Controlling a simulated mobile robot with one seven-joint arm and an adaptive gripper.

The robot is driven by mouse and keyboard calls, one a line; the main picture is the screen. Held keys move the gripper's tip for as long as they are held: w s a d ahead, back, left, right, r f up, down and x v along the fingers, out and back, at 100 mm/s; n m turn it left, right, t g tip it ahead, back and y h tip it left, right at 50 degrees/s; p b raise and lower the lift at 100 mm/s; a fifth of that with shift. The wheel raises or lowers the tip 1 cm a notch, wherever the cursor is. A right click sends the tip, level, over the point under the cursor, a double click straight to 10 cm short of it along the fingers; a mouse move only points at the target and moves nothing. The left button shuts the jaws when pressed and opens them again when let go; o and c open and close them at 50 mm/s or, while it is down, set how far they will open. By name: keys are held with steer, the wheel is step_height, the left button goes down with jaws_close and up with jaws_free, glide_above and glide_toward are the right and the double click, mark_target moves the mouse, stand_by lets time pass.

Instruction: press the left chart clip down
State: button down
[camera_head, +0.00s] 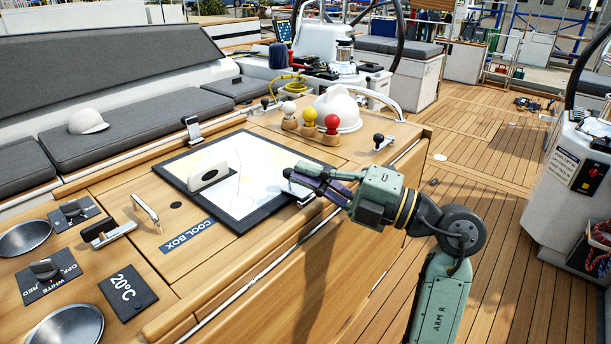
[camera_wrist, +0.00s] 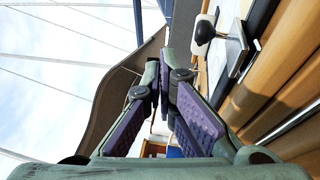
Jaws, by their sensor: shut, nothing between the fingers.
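My gripper (camera_head: 296,178) reaches in from the right over the chart's right edge. Its purple-padded fingers are shut and empty; they also show in the wrist view (camera_wrist: 158,78). A silver plate with a black knob lies by the chart's right edge, partly hidden by my fingers; a knobbed plate (camera_wrist: 237,48) shows in the wrist view. Silver-and-black fittings stand left of the chart (camera_head: 108,232) and behind it (camera_head: 193,128). I cannot tell which is the left clip.
A silver lever (camera_head: 147,212) rises left of the chart. A knobbed fitting (camera_head: 383,142) is at the right end. The deck (camera_head: 500,230) is open.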

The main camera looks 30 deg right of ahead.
mark_target(295, 194)
steer(key=shift+w+a+r, duration=0.1)
steer(key=shift+w+a, duration=0.05)
steer(key=shift+w, duration=0.3)
steer(key=shift+w+a+r, duration=0.1)
steer(key=shift+w+a, duration=0.05)
steer(key=shift+w, duration=0.3)
steer(key=shift+w+a+g+h, duration=0.1)
steer(key=shift+w+g+h, duration=0.2)
steer(key=shift+g+h, duration=0.25)
steer(key=shift+w+a+f+m, duration=0.1)
steer(key=shift+w+a+m, duration=0.05)
steer(key=shift+w+m, duration=0.2)
steer(key=shift+w, duration=0.15)
